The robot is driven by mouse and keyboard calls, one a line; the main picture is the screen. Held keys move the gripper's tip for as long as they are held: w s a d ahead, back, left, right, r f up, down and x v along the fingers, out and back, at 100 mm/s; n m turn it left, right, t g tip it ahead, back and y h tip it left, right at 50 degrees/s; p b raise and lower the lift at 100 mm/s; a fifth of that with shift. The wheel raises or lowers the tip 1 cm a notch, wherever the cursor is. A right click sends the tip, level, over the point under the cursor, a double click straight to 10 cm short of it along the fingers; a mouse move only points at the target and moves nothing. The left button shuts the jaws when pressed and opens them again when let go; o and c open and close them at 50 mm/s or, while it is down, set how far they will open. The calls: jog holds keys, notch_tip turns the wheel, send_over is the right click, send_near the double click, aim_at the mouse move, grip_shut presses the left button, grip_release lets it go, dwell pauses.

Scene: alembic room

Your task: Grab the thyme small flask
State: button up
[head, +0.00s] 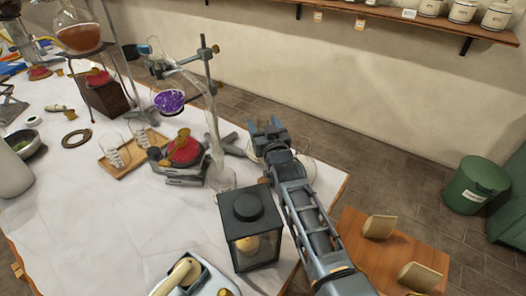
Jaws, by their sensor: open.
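My gripper (268,128) is in the middle of the head view, at the far right edge of the white-covered table, with its jaws open. I cannot tell which vessel is the thyme small flask, as no label is readable. A pale rounded form (308,168) shows partly behind my gripper and arm; most of it is hidden. A clear glass vessel (222,178) stands on the table to the left of my gripper. A round flask with purple liquid (170,101) is by a metal clamp stand (212,90), further left.
A black lantern (250,222) with a candle stands close to my arm. A wooden tray (117,168) holds small glassware beside a red-topped burner (184,150). A wooden stool or bench (395,250) is to the right, a green bin (470,190) beyond. A jar shelf (400,17) hangs above.

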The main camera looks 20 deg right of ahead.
grip_shut()
dwell(0.6)
